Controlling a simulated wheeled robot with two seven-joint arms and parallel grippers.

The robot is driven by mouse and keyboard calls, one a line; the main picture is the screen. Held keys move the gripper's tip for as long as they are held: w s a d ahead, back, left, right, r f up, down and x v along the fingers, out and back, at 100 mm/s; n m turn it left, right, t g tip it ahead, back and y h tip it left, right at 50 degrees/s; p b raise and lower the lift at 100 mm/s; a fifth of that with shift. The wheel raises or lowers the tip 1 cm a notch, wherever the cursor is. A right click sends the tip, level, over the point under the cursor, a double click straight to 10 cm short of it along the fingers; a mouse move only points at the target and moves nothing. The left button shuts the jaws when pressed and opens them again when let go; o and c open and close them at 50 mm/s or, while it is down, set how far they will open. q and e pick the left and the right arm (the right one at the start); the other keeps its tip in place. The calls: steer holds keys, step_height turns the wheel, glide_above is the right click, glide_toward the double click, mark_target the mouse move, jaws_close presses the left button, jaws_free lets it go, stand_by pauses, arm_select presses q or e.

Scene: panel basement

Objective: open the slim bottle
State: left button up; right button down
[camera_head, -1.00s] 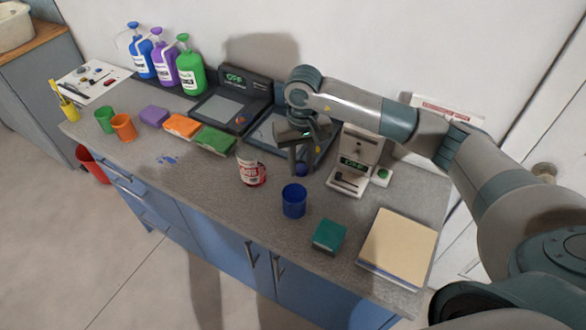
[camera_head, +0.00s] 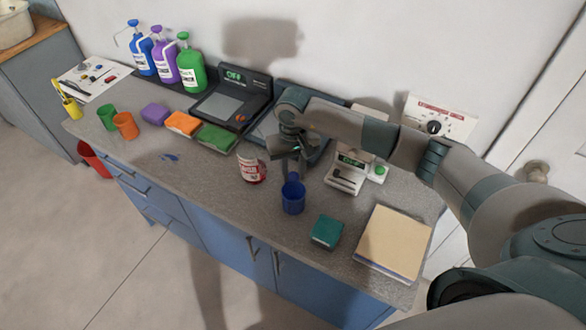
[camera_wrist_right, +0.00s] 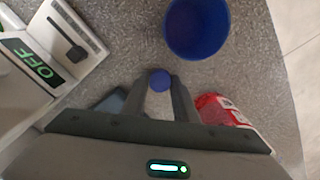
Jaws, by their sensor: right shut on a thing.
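My right gripper (camera_head: 292,170) points down and is shut on a small round blue thing (camera_wrist_right: 160,80), which looks like a bottle cap. It is above the counter, just behind the blue cup (camera_head: 293,198). In the right wrist view the open mouth of this cup (camera_wrist_right: 196,27) lies ahead of the fingertips. A red and white labelled container (camera_head: 250,167), perhaps the slim bottle, stands just left of the gripper; its top is hard to make out. Its red side also shows in the wrist view (camera_wrist_right: 222,108), partly behind the gripper. My left gripper is out of view.
A white device reading OFF (camera_head: 346,173) stands right of the gripper. A teal box (camera_head: 327,230) and a beige pad (camera_head: 393,240) lie at the front right. Coloured sponges (camera_head: 182,123) and pump bottles (camera_head: 190,65) are farther left.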

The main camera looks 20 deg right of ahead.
mark_target(293, 176)
steer(key=shift+f, duration=0.15)
steer(key=shift+b, duration=0.3)
steer(key=c, duration=1.4)
jaws_free()
steer(key=shift+w+r, duration=0.1)
steer(key=shift+r, duration=0.45)
step_height(293, 176, up, 11)
steer(key=b, duration=0.5)
